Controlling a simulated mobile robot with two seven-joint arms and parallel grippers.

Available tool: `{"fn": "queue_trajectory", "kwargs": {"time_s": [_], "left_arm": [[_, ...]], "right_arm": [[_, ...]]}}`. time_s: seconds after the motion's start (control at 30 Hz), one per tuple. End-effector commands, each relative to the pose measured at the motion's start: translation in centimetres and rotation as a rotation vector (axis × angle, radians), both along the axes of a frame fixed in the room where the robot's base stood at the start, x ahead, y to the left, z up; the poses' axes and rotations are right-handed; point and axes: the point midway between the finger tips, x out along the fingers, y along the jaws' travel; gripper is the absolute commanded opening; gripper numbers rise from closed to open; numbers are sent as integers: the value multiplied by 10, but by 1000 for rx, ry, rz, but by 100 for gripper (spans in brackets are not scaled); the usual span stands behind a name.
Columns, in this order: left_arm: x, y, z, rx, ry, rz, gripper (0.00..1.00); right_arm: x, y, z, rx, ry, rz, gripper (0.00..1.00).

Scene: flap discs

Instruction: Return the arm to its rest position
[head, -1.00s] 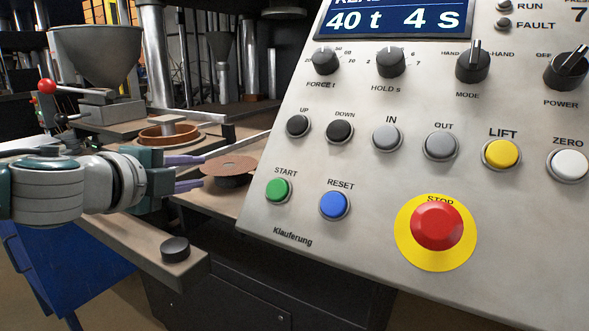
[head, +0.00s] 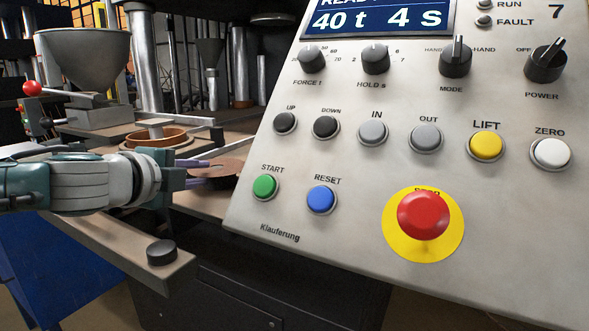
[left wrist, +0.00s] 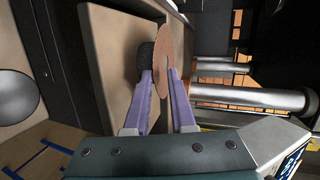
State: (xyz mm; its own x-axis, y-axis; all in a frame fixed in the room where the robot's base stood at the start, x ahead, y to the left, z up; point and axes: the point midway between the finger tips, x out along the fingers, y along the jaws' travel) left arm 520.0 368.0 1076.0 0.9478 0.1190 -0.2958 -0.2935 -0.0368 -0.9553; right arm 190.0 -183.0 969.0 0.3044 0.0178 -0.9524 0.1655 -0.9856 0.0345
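My left arm comes in from the left in the head view. Its gripper (head: 207,172) has two purple fingers, spread apart at a brown disc (head: 228,166). In the left wrist view the fingers (left wrist: 160,72) stand one on each side of the disc (left wrist: 162,45), which shows nearly edge-on between them. A dark round support (left wrist: 145,62) is next to the disc. The fingers look open; whether either touches the disc is unclear. My right gripper is not in view.
A sloped control panel (head: 330,240) with buttons, knobs and a red stop button (head: 423,215) fills the right. A grey hopper (head: 85,62), a red-knobbed lever (head: 33,88) and a brown ring (head: 160,138) stand behind the arm. A black knob (head: 161,252) sits on the ledge in front.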

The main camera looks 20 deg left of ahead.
Motion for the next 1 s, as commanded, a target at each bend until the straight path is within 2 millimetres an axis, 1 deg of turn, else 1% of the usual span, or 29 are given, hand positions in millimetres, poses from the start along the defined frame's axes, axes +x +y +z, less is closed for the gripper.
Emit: {"fn": "queue_trajectory", "kwargs": {"time_s": [0.13, 0.17, 0.2, 0.23, 0.4, 0.47, 0.63, 0.7, 0.73, 1.0], "left_arm": [[0, 0, 0, 0, 0, 0, 22], [0, 0, 0, 0, 0, 0, 21], [0, 0, 0, 0, 0, 0, 17], [0, 0, 0, 0, 0, 0, 15], [0, 0, 0, 0, 0, 0, 15], [0, 0, 0, 0, 0, 0, 10], [0, 0, 0, 0, 0, 0, 10], [0, 0, 0, 0, 0, 0, 2], [0, 0, 0, 0, 0, 0, 0], [0, 0, 0, 0, 0, 1, 0]], "right_arm": [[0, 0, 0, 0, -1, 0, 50], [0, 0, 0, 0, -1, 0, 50], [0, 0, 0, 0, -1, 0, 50], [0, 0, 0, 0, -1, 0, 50], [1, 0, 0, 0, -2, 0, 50], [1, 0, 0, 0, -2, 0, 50], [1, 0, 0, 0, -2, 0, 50], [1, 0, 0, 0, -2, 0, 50], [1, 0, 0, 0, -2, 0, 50], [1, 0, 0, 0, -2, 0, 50]]}}
